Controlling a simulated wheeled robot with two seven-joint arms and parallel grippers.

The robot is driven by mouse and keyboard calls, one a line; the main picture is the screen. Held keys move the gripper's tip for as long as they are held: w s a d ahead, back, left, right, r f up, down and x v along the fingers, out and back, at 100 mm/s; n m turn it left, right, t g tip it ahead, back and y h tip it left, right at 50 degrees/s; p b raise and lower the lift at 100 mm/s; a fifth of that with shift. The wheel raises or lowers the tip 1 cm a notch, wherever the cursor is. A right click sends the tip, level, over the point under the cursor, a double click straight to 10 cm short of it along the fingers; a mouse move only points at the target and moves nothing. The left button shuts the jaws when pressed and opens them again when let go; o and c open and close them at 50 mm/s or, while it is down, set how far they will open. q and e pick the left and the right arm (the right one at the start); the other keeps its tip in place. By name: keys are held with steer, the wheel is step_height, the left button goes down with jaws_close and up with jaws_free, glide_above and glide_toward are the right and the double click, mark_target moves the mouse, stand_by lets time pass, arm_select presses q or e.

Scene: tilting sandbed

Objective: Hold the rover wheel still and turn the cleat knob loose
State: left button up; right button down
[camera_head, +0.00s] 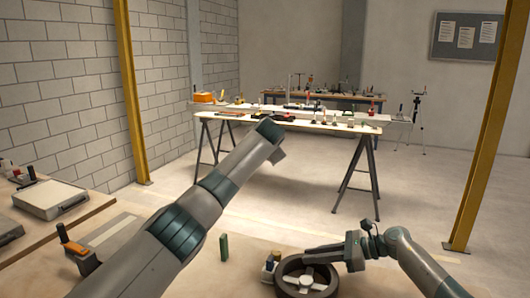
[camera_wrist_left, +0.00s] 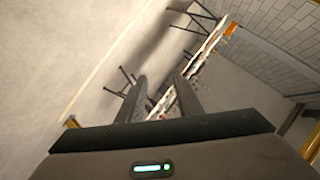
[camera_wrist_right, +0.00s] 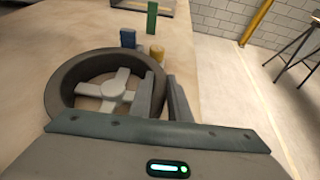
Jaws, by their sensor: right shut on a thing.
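The rover wheel (camera_head: 279,280) is a dark ring lying flat at the near edge of the bench; it also shows in the right wrist view (camera_wrist_right: 62,88). A pale cross-shaped piece (camera_wrist_right: 115,90) sits at its centre; I cannot tell whether this is the cleat knob. My right gripper (camera_head: 328,253) is shut on the right side of the wheel's rim, one finger inside the ring and one outside in the right wrist view (camera_wrist_right: 162,97). My left gripper (camera_wrist_left: 161,98) is open and empty, raised well away from the wheel, with its fingers hidden in the head view.
A green block (camera_head: 224,247) stands on the bench left of the wheel. A small blue and yellow pair (camera_head: 271,262) stands close beside the wheel. A grey case (camera_head: 50,198) and an orange-handled tool (camera_head: 72,246) are at left. A trestle table (camera_head: 300,122) stands beyond.

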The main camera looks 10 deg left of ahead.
stand_by(0.3)
arm_select(q)
steer(key=n+g+h, duration=0.2)
steer(key=g+h, duration=0.3)
steer(key=g, duration=0.3)
glide_toward(277, 252)
steer(key=d+v, duration=0.1)
steer(key=v, duration=0.3)
steer(key=shift+s+a+f, duration=0.15)
steer(key=shift+a, duration=0.2)
steer(key=shift+f, duration=0.1)
steer(key=x, duration=1.1)
steer(key=shift+w+f, duration=0.35)
steer(key=c, duration=0.8)
